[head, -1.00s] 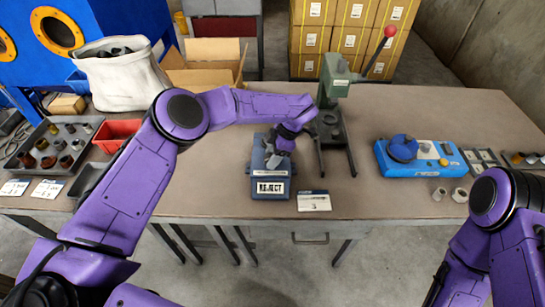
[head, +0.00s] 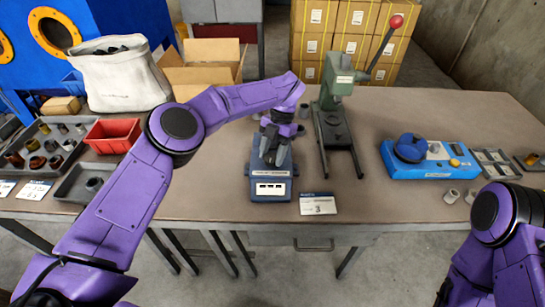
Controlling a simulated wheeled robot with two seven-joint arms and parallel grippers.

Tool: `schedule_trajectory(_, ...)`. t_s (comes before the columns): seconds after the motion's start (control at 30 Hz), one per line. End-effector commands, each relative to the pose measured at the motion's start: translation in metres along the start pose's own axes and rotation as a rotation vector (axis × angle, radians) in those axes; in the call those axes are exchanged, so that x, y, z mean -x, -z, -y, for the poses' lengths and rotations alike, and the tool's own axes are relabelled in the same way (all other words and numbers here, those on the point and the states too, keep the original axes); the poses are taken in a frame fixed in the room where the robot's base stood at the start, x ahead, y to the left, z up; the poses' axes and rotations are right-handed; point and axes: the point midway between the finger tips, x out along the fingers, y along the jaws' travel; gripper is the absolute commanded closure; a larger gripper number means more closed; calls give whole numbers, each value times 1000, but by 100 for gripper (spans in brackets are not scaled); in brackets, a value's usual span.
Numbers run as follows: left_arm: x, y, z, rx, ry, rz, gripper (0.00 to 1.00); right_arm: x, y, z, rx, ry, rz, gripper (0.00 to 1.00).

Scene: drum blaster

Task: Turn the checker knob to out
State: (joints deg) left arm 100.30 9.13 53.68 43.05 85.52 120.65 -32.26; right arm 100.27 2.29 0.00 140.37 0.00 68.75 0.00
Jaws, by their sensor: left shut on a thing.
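The checker appears to be the small blue-grey box (head: 270,188) at the middle of the table, with a white label or window strip on its front. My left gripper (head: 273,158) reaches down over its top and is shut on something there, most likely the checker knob. The gripper hides most of the knob, so I cannot tell which way it points. The front strip shows small dark marks, too small to read. My right arm shows at the lower right, its gripper out of view.
A green lever press (head: 335,115) stands just right of the checker. A white card (head: 318,204) lies in front. A blue device (head: 430,160) with a round blue top is farther right. Trays (head: 75,185), a red bin (head: 112,136) and a white sack (head: 122,75) are left.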

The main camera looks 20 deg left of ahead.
Motion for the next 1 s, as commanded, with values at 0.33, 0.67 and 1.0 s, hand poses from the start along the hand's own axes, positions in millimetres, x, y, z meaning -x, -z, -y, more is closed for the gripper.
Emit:
schedule_trajectory(0.33, 0, 0, -1, 148, 62, 3, 82, -12, -5, 1, 0, 0, 0, 26)
schedule_trajectory(0.67, 1, 0, -2, 185, 76, 3, 82, -13, -5, 1, 0, 0, 0, 26)
schedule_trajectory(1.0, 1, 0, -2, 186, 76, 3, 35, -13, -5, 1, 0, 0, 0, 26)
